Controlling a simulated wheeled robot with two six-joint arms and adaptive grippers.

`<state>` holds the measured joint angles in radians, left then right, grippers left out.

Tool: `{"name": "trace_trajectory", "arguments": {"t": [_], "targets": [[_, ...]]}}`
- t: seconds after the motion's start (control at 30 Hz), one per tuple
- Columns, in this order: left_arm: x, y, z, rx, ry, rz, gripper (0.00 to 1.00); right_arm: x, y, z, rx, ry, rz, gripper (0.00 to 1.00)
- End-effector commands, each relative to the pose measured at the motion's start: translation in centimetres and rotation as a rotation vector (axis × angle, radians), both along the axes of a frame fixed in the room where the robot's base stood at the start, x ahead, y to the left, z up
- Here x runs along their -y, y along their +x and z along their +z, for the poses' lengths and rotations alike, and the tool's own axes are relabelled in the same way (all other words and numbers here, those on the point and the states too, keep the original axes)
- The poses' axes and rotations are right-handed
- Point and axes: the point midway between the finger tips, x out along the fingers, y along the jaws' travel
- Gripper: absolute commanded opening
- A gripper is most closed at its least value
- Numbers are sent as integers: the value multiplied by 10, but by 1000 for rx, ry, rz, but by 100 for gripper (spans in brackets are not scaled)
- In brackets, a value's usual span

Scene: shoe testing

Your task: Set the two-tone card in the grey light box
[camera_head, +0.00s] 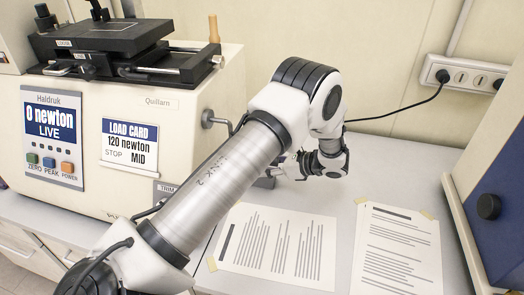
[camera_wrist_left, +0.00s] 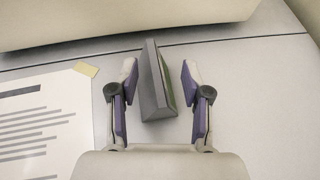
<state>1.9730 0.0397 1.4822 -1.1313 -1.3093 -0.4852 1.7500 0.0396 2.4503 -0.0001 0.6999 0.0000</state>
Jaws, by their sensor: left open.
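My left gripper (camera_head: 280,173) is at the back of the bench, beside the cream machine, partly hidden by my arm in the head view. In the left wrist view the left gripper (camera_wrist_left: 159,66) is open, with a finger on each side of a dark grey wedge-shaped piece (camera_wrist_left: 150,88). The piece has a green strip along its right side and stands apart from both fingers. It may be the two-tone card or its stand; I cannot tell. A blue-fronted cabinet (camera_head: 500,195) with a pale edge stands at the right; whether it is the grey light box is unclear. My right gripper is not in view.
The cream test machine (camera_head: 200,135) stands at the left, with a load card (camera_head: 130,145) on its front. Two printed sheets (camera_head: 280,245) (camera_head: 397,245) are taped to the bench. A socket strip (camera_head: 465,75) is on the wall, with a black cable running down.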

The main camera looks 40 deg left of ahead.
Motion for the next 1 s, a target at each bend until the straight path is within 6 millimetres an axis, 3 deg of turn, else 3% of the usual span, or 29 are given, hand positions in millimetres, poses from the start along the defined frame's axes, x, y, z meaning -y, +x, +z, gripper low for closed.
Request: {"name": "trace_trajectory", "arguments": {"t": [0.03,0.07,0.1,0.2,0.63,0.77,1.0], "targets": [[0,0,0,0,0,0,48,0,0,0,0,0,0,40],[0,0,0,0,0,0,41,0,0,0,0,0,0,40],[0,0,0,0,0,0,29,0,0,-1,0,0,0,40],[0,0,0,0,0,0,4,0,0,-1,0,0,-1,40],[0,1,5,2,0,1,0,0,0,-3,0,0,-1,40],[0,1,27,4,0,1,0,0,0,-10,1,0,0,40],[0,1,83,3,0,0,0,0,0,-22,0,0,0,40]]}}
